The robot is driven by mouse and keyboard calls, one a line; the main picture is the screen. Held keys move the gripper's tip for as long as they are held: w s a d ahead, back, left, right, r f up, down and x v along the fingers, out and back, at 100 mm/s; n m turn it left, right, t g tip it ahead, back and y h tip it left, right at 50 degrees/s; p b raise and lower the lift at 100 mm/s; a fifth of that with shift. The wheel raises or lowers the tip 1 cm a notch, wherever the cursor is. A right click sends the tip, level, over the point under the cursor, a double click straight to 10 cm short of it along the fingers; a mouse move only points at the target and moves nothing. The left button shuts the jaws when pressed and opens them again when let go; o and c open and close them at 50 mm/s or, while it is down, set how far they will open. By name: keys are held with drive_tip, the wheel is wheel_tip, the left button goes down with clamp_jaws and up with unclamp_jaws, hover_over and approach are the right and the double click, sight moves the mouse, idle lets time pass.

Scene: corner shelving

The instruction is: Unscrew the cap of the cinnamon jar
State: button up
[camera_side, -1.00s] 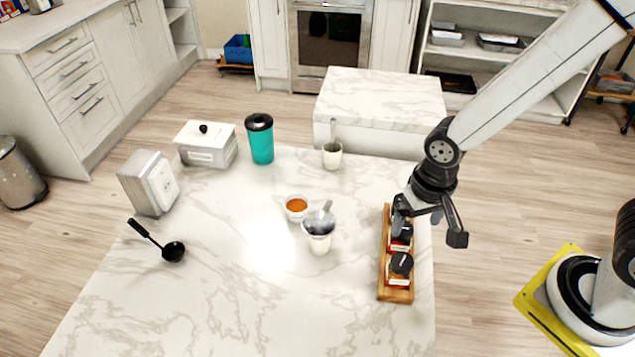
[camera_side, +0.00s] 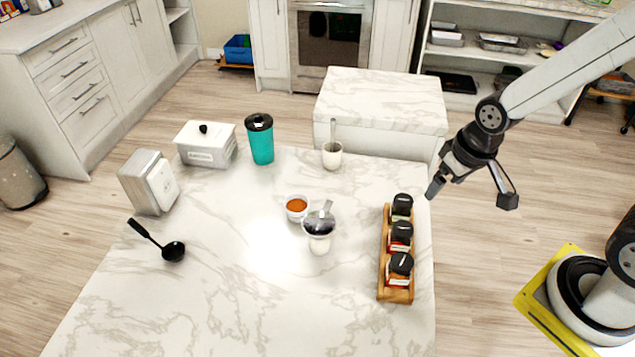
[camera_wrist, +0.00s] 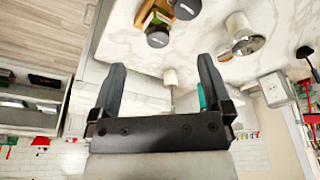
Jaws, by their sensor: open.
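Three spice jars with black caps stand in a row in a wooden rack (camera_side: 383,293) at the right edge of the counter: a far jar (camera_side: 402,205), a middle jar (camera_side: 400,240) and a near jar (camera_side: 398,275). Their labels are too small to read, so I cannot tell which is cinnamon. My gripper (camera_side: 470,197) is open and empty, to the right of the rack and apart from the jars. In the wrist view my gripper's open fingers (camera_wrist: 161,65) have nothing between them; black jar caps show at the top, with one cap (camera_wrist: 157,39) nearest.
A teal tumbler (camera_side: 262,145), white box (camera_side: 207,155) and black ladle (camera_side: 172,251) lie farther left. The counter's front is clear.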

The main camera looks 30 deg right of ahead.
drive_tip(key=a+f+m, duration=0.1)
drive_tip(key=a+m, duration=0.2)
drive_tip(key=m, duration=0.2)
drive_tip(key=m+g, duration=0.3)
drive_tip(key=m, duration=0.9)
hover_over(402, 261)
drive_tip(key=shift+f, duration=1.8)
drive_tip(key=shift+f, duration=0.2)
drive_tip(key=shift+f, duration=3.75)
drive_tip(key=shift+m, duration=0.3)
drive_tip(key=m, duration=0.6)
